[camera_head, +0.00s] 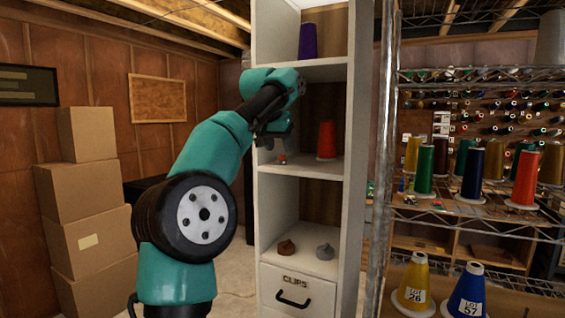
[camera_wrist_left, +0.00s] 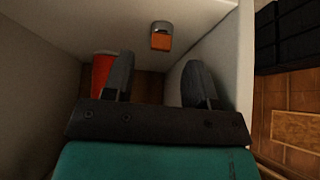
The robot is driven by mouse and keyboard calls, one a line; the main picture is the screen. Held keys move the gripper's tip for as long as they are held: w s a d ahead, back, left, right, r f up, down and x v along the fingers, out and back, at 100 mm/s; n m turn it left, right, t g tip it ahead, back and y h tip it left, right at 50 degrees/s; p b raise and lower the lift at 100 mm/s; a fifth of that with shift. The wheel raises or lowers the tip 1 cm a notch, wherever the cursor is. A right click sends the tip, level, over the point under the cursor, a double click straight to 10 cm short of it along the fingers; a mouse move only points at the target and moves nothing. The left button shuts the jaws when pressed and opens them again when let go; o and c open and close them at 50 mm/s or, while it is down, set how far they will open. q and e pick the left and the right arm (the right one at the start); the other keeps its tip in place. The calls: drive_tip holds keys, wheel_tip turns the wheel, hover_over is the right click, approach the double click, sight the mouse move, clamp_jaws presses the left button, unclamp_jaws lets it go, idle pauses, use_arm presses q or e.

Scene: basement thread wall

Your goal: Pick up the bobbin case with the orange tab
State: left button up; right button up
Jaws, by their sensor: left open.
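The bobbin case with the orange tab (camera_head: 282,158) stands on the middle shelf of the white cabinet (camera_head: 312,167), near its left side, just below my left gripper. In the left wrist view the same bobbin case (camera_wrist_left: 161,37) is a small grey piece with an orange face, on the pale shelf surface beyond the fingertips. My left gripper (camera_head: 273,141) reaches into this compartment from the left. Its two dark fingers (camera_wrist_left: 159,75) are spread and empty, apart from the case. My right gripper is not in view.
A red thread cone (camera_head: 327,140) stands right of the bobbin case; it also shows in the left wrist view (camera_wrist_left: 102,72). The cabinet's side wall (camera_wrist_left: 210,55) is close to one finger.

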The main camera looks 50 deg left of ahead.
use_arm(q)
drive_tip(key=shift+x, duration=1.95)
drive_tip(key=shift+c, duration=0.5)
drive_tip(key=c, duration=0.8)
drive_tip(key=shift+r, duration=0.15)
drive_tip(key=shift+r, duration=1.45)
drive_tip(key=shift+s+d+r, duration=0.1)
drive_tip(key=shift+s+r, duration=0.05)
drive_tip(key=shift+r, duration=0.05)
drive_tip(key=s+d, duration=0.3)
drive_tip(key=d, duration=0.1)
drive_tip(key=s+d+r, duration=0.1)
drive_tip(key=s+d, duration=0.6)
drive_tip(key=shift+s+d+r, duration=0.2)
drive_tip(key=shift+d+r, duration=0.05)
drive_tip(key=shift+d, duration=0.15)
